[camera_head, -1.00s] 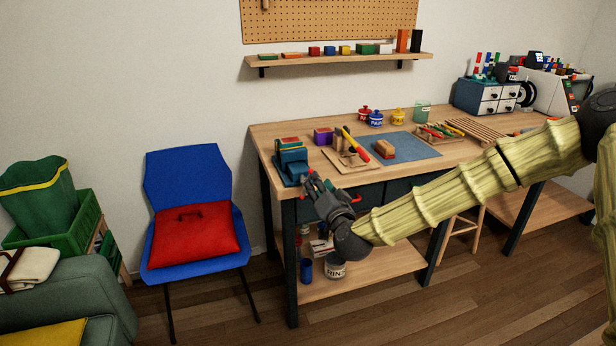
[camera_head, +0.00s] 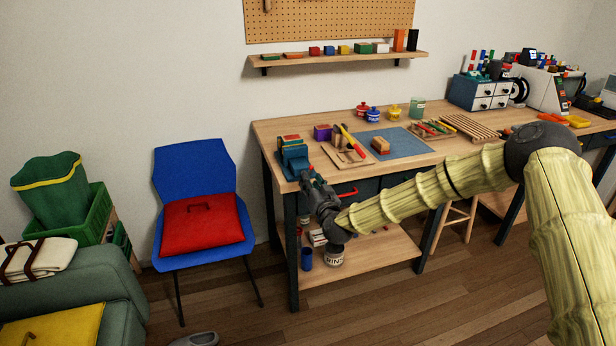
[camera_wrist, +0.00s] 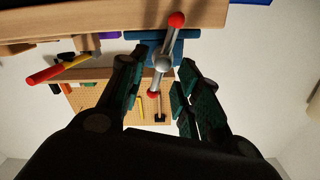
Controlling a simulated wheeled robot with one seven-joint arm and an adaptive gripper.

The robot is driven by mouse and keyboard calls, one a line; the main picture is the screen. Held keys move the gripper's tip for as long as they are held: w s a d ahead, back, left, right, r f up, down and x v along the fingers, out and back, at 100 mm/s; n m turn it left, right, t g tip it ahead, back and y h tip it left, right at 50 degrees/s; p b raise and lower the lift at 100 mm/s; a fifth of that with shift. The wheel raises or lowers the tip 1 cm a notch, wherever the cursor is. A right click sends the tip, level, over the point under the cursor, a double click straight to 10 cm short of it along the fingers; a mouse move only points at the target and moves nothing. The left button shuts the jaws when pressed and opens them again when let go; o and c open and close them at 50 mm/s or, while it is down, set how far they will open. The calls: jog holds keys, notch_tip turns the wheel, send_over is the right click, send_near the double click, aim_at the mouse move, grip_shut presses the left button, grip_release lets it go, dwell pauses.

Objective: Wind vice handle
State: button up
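The blue vice (camera_head: 293,158) stands at the left front corner of the workbench (camera_head: 330,180). Its blue body also shows in the wrist view (camera_wrist: 182,48). The vice handle (camera_wrist: 166,60) is a silver bar with a red ball at each end, passing through a round silver hub. It lies tilted in the wrist view. My gripper (camera_head: 312,180) is just in front of and below the vice. In the wrist view my gripper (camera_wrist: 158,92) is open, its fingers apart, with the lower part of the handle showing between them. I cannot tell whether any finger touches it.
A red drawer handle (camera_head: 348,192) is on the bench front, right of my gripper. A wooden board (camera_head: 348,158) with tools and a blue mat (camera_head: 405,145) lie on the bench. A blue chair (camera_head: 192,170) with a red cushion (camera_head: 203,222) stands at left.

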jog(key=shift+x, duration=1.8)
grip_shut()
